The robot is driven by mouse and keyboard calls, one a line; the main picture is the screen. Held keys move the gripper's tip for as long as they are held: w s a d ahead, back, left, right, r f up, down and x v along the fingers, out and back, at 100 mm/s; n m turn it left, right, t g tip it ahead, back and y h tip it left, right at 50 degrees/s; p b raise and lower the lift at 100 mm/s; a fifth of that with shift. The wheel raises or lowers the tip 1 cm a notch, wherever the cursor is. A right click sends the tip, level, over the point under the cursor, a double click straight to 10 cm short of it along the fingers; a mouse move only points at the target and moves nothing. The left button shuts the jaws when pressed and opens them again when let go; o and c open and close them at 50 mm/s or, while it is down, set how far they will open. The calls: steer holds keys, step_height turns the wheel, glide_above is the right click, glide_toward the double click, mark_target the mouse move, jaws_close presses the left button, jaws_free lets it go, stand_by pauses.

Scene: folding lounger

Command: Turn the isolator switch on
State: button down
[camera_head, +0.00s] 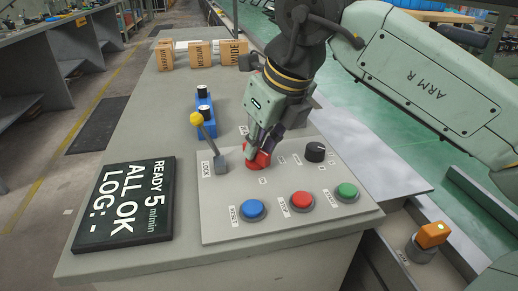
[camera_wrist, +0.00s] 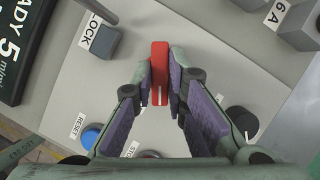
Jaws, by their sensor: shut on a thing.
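A red switch handle (camera_head: 257,160) stands on the grey control panel (camera_head: 222,222), right of the lever marked LOCK. In the wrist view the red handle (camera_wrist: 160,58) is a narrow upright bar between my two fingertips, in line with the picture's vertical. My gripper (camera_head: 256,150) reaches down from above and is shut on this handle. In the wrist view the fingers of my gripper (camera_wrist: 162,82) press on both sides of it. The switch's base and any on/off marks are mostly hidden or too small to read.
A black knob (camera_head: 315,152) is to the right. Blue (camera_head: 252,209), red (camera_head: 301,201) and green (camera_head: 347,192) buttons line the front. A display (camera_head: 126,205) reads ALL OK. An orange switch (camera_head: 433,234) sits lower right.

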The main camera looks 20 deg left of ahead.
steer(key=m, duration=0.2)
steer(key=m+t+h+b, duration=0.1)
steer(key=m, duration=0.2)
steer(key=shift+s+m+t+b, duration=0.1)
steer(key=shift+m+t+b, duration=0.2)
steer(key=shift+a+h, duration=0.1)
steer(key=shift+h, duration=0.2)
steer(key=c, duration=1.6)
jaws_free()
steer(key=v, duration=1.2)
steer(key=shift+s, duration=0.1)
